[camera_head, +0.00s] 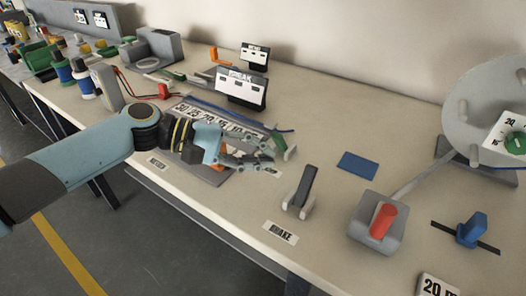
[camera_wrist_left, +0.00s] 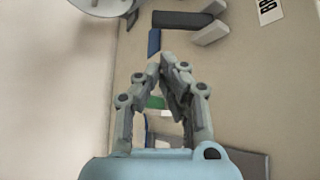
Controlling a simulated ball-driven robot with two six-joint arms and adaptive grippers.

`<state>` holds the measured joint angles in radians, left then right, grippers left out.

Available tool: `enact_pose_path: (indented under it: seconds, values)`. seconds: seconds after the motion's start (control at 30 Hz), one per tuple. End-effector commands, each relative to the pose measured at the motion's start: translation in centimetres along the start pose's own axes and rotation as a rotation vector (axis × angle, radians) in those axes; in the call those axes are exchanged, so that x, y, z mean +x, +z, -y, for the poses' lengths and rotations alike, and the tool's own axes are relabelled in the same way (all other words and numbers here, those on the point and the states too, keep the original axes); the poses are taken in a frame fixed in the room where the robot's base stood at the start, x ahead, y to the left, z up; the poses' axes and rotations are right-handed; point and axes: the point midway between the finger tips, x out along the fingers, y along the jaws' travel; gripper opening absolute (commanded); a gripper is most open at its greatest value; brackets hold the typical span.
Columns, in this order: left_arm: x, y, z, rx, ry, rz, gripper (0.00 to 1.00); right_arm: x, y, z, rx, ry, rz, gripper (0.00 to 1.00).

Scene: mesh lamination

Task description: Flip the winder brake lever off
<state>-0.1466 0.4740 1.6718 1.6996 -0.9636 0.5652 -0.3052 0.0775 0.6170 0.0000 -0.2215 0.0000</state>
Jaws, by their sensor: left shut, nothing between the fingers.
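The winder brake lever (camera_head: 306,186) is a dark bar standing up and tilted slightly in a light grey bracket (camera_head: 290,205). A white label reading BRAKE (camera_head: 280,232) lies in front of it. In the left wrist view the dark lever (camera_wrist_left: 185,19) is at the top, ahead of the fingertips, with its pale bracket (camera_wrist_left: 212,32) at its right. My left gripper (camera_head: 270,163) is shut and empty, left of and behind the lever, apart from it. Its fingertips come together in the left wrist view (camera_wrist_left: 163,65). My right gripper is not in view.
A green-handled lever (camera_head: 280,141) stands close by my left fingers. A blue pad (camera_head: 357,164) lies right of the brake lever. A grey box with a red handle (camera_head: 382,222), a blue knob (camera_head: 472,229) and a large grey reel (camera_head: 480,105) are farther right.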

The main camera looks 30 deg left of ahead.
Motion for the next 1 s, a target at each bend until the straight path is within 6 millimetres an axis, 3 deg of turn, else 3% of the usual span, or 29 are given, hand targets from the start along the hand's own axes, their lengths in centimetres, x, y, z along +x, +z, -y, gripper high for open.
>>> enact_pose_path:
  seconds: [0.2, 0.4, 1.0]
  values:
    - [4.2, 0.1, -0.2, -0.002, 0.005, 0.002, 0.0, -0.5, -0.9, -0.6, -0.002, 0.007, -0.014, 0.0]
    - [6.5, 0.0, 0.0, -0.002, 0.001, 0.001, 0.0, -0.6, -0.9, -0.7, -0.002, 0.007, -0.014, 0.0]
    - [7.3, -0.2, 0.0, 0.011, 0.008, 0.0, 0.0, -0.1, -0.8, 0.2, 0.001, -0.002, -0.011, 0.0]
